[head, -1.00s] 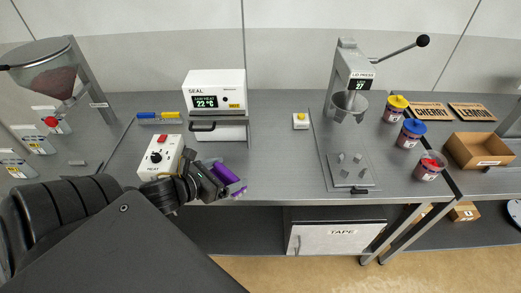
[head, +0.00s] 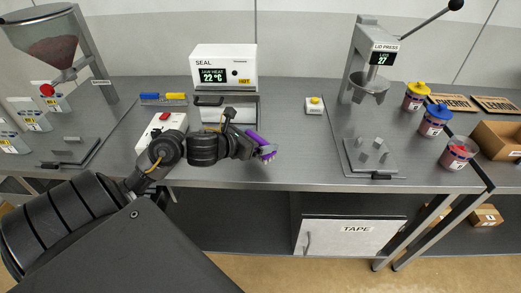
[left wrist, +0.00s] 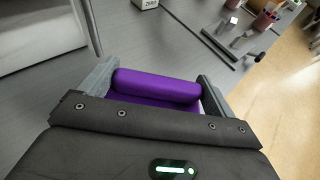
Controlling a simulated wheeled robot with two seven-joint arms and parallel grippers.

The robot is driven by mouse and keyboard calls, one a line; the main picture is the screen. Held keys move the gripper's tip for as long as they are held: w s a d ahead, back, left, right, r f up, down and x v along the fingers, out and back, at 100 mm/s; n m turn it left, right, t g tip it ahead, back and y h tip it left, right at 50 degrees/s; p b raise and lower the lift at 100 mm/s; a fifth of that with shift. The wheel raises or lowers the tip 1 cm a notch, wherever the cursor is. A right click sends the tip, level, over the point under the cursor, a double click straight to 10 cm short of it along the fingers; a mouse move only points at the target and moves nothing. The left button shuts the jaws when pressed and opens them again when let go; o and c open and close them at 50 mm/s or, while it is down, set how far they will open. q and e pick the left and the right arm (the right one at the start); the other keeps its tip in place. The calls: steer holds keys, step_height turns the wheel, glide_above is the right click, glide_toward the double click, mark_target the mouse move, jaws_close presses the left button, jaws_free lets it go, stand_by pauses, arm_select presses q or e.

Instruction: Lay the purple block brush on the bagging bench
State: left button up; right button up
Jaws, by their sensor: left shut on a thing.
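My left gripper (head: 262,152) is shut on the purple block brush (head: 258,140), which sits between its two fingers. The brush's purple block (left wrist: 158,88) also shows in the left wrist view, with a finger at each end. In the head view its bristles face down over the front part of the grey bagging bench (head: 290,150). I cannot tell whether the bristles touch the bench. My right gripper is in neither view.
A white sealer (head: 224,68) stands behind the gripper, and a white control box (head: 160,130) stands left of it. Bare bench lies between the gripper and the press.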

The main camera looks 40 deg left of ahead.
arm_select(q)
steer(key=shift+w+f, duration=0.35)
steer(key=shift+f, duration=0.05)
steer(key=shift+w+f, duration=0.15)
steer(key=shift+f, duration=0.15)
steer(key=f, duration=0.3)
steer(key=shift+w+a+f, duration=0.1)
steer(key=shift+w+f, duration=0.1)
steer(key=shift+w, duration=0.05)
steer(key=shift+f, duration=0.15)
